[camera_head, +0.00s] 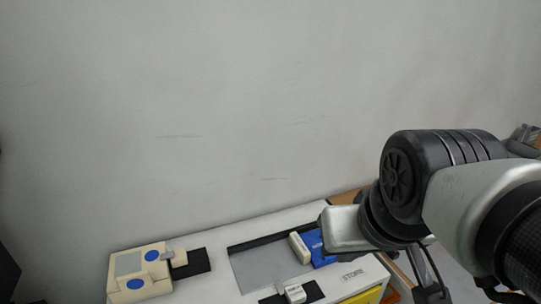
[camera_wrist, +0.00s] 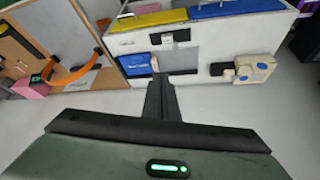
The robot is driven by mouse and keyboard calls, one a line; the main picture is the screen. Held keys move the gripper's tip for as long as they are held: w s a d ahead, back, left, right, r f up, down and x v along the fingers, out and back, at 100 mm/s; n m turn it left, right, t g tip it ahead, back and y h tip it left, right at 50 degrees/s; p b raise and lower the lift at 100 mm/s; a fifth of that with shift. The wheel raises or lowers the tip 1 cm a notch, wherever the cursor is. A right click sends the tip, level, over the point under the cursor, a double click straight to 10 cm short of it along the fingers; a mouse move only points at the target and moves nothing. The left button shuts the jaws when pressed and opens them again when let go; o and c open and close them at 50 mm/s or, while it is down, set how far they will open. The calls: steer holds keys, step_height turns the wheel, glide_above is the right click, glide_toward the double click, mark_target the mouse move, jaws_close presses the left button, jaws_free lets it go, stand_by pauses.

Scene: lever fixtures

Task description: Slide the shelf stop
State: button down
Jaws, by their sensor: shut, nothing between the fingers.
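A white unit lettered STORE (camera_head: 375,268) has a grey recess (camera_head: 255,270). Inside, a small cream block (camera_head: 300,247) stands against a blue box (camera_head: 318,246). A small white block (camera_head: 294,293) sits on a black strip at the recess's front edge. I cannot tell for certain which piece is the shelf stop. In the wrist view, the blue box (camera_wrist: 134,65), cream block (camera_wrist: 155,63) and white block on black (camera_wrist: 168,39) show near my fingertips. My gripper (camera_wrist: 160,78) is shut and empty, pointing at the recess; contact cannot be told.
A cream fixture with blue discs (camera_head: 140,272) and a black strip stands left of the recess; it also shows in the wrist view (camera_wrist: 254,68). Yellow (camera_wrist: 150,20) and blue (camera_wrist: 235,8) panels line the unit. A wooden board with orange strips (camera_wrist: 63,74) stands at left.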

steer(key=c, duration=1.9)
jaws_free()
steer(key=shift+w+f, duration=0.1)
steer(key=shift+w, duration=0.2)
steer(key=shift+c, duration=0.2)
steer(key=o, duration=0.5)
steer(key=shift+n+g, duration=0.3)
steer(key=shift+n, duration=0.3)
steer(key=w+f+b, duration=0.1)
steer(key=w, duration=0.2)
steer(key=w+f+b, duration=0.1)
steer(key=w, duration=0.1)
steer(key=w+f+b, duration=0.1)
steer(key=w, duration=0.2)
steer(key=shift+w+f, duration=0.1)
steer(key=shift+w, duration=0.2)
steer(key=shift+c, duration=0.2)
steer(key=n+y+b, duration=0.1)
steer(key=n+b, duration=0.2)
steer(key=b, duration=0.3)
glide_above(300, 244)
steer(key=s+d, duration=0.2)
steer(key=s, duration=0.5)
step_height(300, 244, down, 19)
steer(key=shift+g, duration=0.4)
steer(key=x, duration=1.7)
steer(key=shift+w+a+f+b, duration=0.15)
steer(key=shift+w+f+b, duration=0.15)
jaws_close()
